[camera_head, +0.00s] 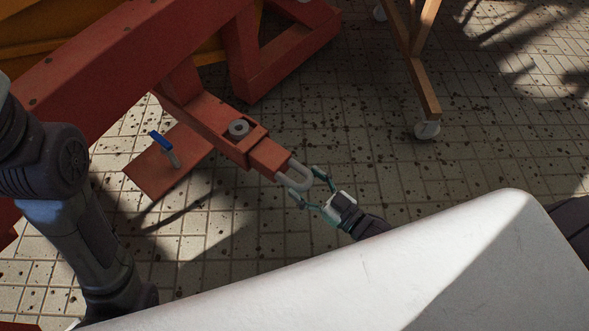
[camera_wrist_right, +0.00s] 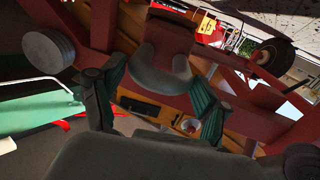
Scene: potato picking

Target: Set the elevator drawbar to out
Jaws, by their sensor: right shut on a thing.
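The elevator drawbar (camera_head: 268,157) is a red bar sticking out of a red sleeve, with a grey loop (camera_head: 297,176) at its end. A round grey pin head (camera_head: 238,128) sits on top of the sleeve. My right gripper (camera_head: 309,186) has its teal fingers on either side of the grey loop and is shut on it. In the right wrist view the drawbar (camera_wrist_right: 168,35) and its grey end (camera_wrist_right: 160,72) lie between the fingers. My left arm is at the left of the head view; its gripper is not in view.
The red elevator frame (camera_head: 110,65) runs across the upper left. A red plate (camera_head: 150,180) with a blue-handled lever (camera_head: 161,141) lies beside the drawbar. A wooden stand (camera_head: 423,85) on casters is at upper right. Tiled floor (camera_head: 400,170) is clear right of the drawbar.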

